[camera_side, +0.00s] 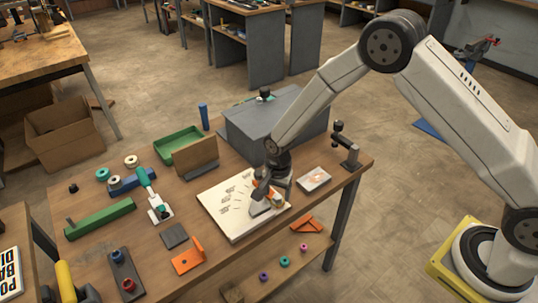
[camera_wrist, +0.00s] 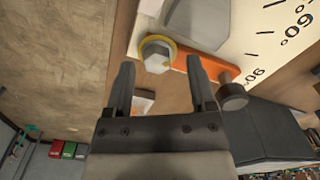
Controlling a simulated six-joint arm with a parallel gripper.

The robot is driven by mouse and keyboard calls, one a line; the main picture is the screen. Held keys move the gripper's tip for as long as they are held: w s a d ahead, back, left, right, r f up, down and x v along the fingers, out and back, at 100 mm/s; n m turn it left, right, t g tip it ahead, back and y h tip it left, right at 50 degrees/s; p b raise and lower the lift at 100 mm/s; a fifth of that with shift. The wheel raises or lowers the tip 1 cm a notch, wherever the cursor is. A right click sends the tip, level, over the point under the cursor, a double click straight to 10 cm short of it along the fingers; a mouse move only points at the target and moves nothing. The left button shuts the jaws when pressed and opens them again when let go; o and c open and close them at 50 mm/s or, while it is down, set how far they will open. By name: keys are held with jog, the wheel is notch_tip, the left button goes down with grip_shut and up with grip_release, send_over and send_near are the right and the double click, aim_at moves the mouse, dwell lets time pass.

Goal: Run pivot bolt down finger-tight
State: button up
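The pivot bolt (camera_wrist: 157,52) has a pale hex head and stands over a yellow ring (camera_wrist: 146,45) at the end of an orange arm (camera_wrist: 197,65) in the wrist view. A dark round knob (camera_wrist: 232,97) sits at the arm's other end. The white board (camera_wrist: 285,30) with angle marks lies beneath. My gripper (camera_wrist: 160,66) is open, with one finger on each side of the bolt head's line. The head shows just beyond the fingertips; I cannot tell if they touch it. In the side view my gripper (camera_side: 264,196) is low over the board (camera_side: 228,203) and hides the bolt.
A grey box (camera_side: 262,128) stands behind the board. A small white box (camera_side: 314,179) and a dark stand (camera_side: 346,148) are to the right. An orange bracket (camera_side: 188,258) and a dark pad (camera_side: 174,236) lie left of the board. A green tray (camera_side: 180,143) is farther back.

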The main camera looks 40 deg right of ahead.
aim_at(279, 196)
jog(key=shift+s, duration=0.1)
jog(key=shift+r, duration=3.8)
jog(key=shift+r, duration=0.1)
jog(key=shift+s+d+r, duration=0.15)
jog(key=shift+d+r, duration=0.05)
jog(key=s+d+r+n+t, duration=0.1)
jog(key=s+d+r+n, duration=0.2)
jog(key=s, duration=0.3)
jog(key=s+d+r+n, duration=0.2)
jog(key=s+d+n, duration=0.1)
jog(key=s+n, duration=0.2)
jog(key=s+d+r+n+t, duration=0.1)
jog(key=s+d+r+n, duration=0.2)
jog(key=s, duration=0.3)
jog(key=shift+s+r+n+t, duration=0.3)
jog(key=shift+s+n, duration=0.05)
jog(key=shift+n, duration=0.25)
